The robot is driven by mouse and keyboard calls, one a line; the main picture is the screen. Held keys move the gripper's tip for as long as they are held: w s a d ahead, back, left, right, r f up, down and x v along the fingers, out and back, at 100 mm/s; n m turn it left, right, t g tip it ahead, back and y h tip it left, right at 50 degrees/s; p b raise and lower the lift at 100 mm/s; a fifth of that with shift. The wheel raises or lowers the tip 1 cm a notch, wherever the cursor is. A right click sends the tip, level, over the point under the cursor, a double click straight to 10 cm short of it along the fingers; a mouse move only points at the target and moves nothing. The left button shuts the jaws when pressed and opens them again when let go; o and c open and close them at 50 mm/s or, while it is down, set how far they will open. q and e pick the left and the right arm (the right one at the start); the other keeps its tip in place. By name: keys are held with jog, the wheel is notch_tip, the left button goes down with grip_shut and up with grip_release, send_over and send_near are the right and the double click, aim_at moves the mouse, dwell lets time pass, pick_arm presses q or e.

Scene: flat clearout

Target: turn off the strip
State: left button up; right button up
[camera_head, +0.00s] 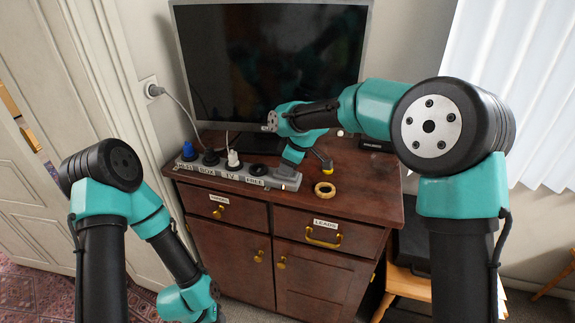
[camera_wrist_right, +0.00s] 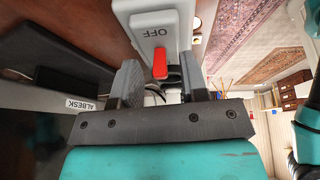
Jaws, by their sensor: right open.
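The white power strip (camera_head: 228,176) lies along the front left of the cabinet top, with plugs in several sockets and labels along its front. Its right end also shows in the right wrist view (camera_wrist_right: 172,22), with an "OFF" label and a red rocker switch (camera_wrist_right: 160,66). My right gripper (camera_head: 288,172) is over that right end. In its wrist view the gripper (camera_wrist_right: 160,80) is open, one finger on each side of the switch. I cannot tell whether it touches the strip. My left arm is at the lower left, its fingers out of view.
The wooden cabinet (camera_head: 350,193) also carries a tape ring (camera_head: 325,189), a yellow-tipped lead (camera_head: 326,165) and a TV (camera_head: 265,65) behind the strip. A black box (camera_head: 376,146) stands at the back right. A cable runs from the wall socket (camera_head: 150,88) towards the strip.

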jog(key=v, duration=1.7)
jog(key=shift+r, duration=0.25)
jog(key=shift+f, duration=0.1)
